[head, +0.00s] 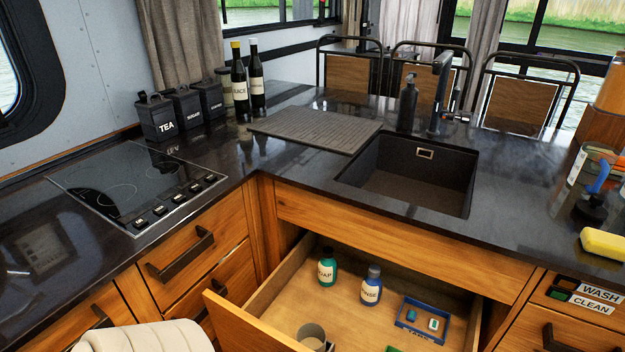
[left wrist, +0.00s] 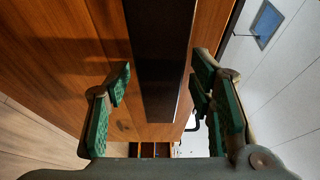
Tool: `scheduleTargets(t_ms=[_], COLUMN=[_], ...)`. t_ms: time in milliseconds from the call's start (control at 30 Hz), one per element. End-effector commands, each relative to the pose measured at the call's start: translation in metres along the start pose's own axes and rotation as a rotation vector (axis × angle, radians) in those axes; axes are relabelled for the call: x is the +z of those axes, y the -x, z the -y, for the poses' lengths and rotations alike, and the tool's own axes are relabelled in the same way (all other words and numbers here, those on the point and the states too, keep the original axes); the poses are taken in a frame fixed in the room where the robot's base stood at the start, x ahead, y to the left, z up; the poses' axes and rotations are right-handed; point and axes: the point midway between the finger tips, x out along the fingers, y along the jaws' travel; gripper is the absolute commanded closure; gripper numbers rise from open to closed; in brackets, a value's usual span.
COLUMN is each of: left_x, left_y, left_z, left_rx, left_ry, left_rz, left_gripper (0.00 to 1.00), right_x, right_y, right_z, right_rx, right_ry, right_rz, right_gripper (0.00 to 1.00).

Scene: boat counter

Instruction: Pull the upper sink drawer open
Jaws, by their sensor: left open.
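The upper sink drawer (head: 262,330) is pulled out below the sink (head: 410,175), and its inside is in plain sight in the head view. It holds a green soap bottle (head: 327,268), a blue rinse bottle (head: 371,288), a blue tray (head: 424,334) and a grey cup (head: 311,338). The drawer's handle is out of sight in the head view. In the left wrist view my left gripper (left wrist: 160,85) is open, its green-padded fingers on either side of a dark handle bar (left wrist: 162,50). Gaps show between bar and pads. A wooden front (left wrist: 65,60) lies beyond. My right gripper is not in view.
The counter carries a hob (head: 135,185), dark canisters (head: 158,118), two bottles (head: 240,85), a grey mat (head: 310,128) and a yellow sponge (head: 604,244). Closed drawers with dark handles (head: 180,254) flank the open one. Pale floor (left wrist: 285,90) shows in the wrist view.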

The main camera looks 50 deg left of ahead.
Motion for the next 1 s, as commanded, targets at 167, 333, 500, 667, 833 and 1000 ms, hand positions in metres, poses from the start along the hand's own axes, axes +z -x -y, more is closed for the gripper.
scheduleTargets(t_ms=[167,333,500,667,833,1000], left_x=[0.0,0.0,0.0,0.0,0.0,0.0], left_y=[0.025,0.074,0.11,0.12,0.12,0.12], left_z=[-0.001,-0.001,-0.001,0.0,0.0,0.0], left_rx=[0.005,0.007,0.004,0.001,0.001,0.001], left_ry=[0.0,-0.001,-0.001,0.0,0.0,0.0], left_rz=[0.0,0.0,0.0,0.0,0.0,0.0], left_gripper=[0.51,0.51,0.51,0.51,0.51,0.51], right_x=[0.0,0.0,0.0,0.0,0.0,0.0], right_y=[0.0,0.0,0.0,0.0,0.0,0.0], right_z=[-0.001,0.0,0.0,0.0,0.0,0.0], right_rx=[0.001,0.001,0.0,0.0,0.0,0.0], right_ry=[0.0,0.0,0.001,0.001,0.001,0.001], right_rz=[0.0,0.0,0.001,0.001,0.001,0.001], right_gripper=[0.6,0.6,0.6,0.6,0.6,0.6])
